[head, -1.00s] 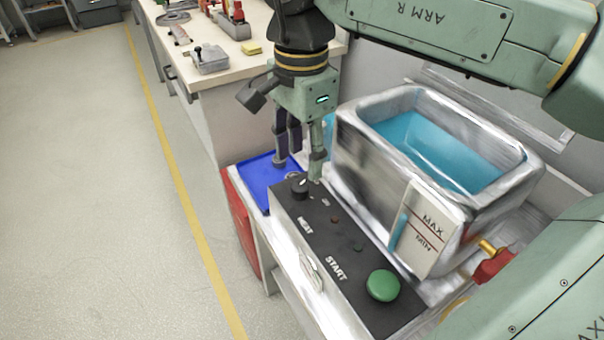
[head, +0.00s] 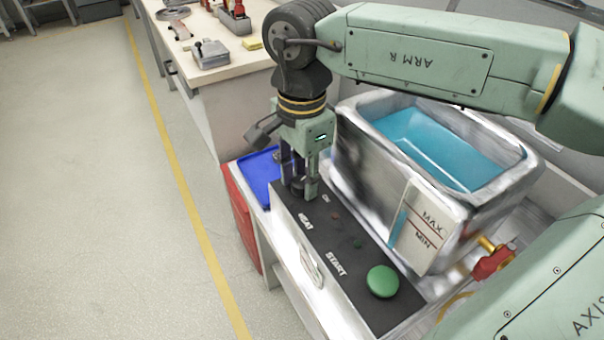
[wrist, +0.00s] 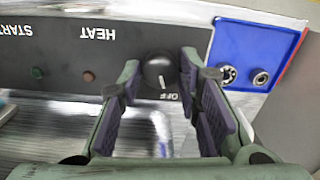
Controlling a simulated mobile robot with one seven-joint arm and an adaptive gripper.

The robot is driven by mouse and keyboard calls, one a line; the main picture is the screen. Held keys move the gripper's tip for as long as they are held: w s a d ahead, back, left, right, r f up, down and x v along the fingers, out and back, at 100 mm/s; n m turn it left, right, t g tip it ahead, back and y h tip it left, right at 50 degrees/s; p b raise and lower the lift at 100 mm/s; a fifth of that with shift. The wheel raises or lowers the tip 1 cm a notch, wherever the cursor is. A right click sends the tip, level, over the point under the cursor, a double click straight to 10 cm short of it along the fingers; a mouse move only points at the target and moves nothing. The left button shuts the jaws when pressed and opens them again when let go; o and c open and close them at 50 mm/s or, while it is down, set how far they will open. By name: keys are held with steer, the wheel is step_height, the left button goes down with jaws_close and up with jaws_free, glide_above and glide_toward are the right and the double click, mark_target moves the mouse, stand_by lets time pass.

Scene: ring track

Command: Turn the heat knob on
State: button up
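The heat knob (wrist: 157,71) is round and black with a white pointer line. It sits at the HEAT end of the black control panel (head: 345,250). In the wrist view the pointer is on the side toward the OFF lettering (wrist: 174,97). My gripper (wrist: 160,74) is open, with one finger on each side of the knob and small gaps showing. In the head view my gripper (head: 300,192) is down at the panel's far end, and its fingers largely hide the knob.
A metal tank (head: 360,155) of blue liquid stands right beside the panel. A green START button (head: 382,281) is at the panel's near end. A blue tray (head: 256,172) with small metal parts, seen in the wrist view, adjoins the far end. A red valve (head: 492,263) sticks out at right.

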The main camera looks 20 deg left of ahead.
jaws_close()
steer(key=shift+m+b, duration=0.3)
steer(key=shift+m, duration=0.1)
steer(key=m+b, duration=0.1)
steer(key=m, duration=0.1)
steer(key=shift+f+m+b, duration=0.1)
steer(key=shift+m+b, duration=0.25)
steer(key=shift+m, duration=0.05)
steer(key=m+b, duration=0.1)
steer(key=m, duration=0.2)
steer(key=shift+s+d+m+b, duration=0.1)
steer(key=shift+m+b, duration=0.25)
steer(key=shift+m, duration=0.05)
steer(key=m+b, duration=0.2)
steer(key=m, duration=0.4)
steer(key=shift+s, duration=0.1)
steer(key=shift+m, duration=0.4)
steer(key=shift+o, duration=2.1)
jaws_free()
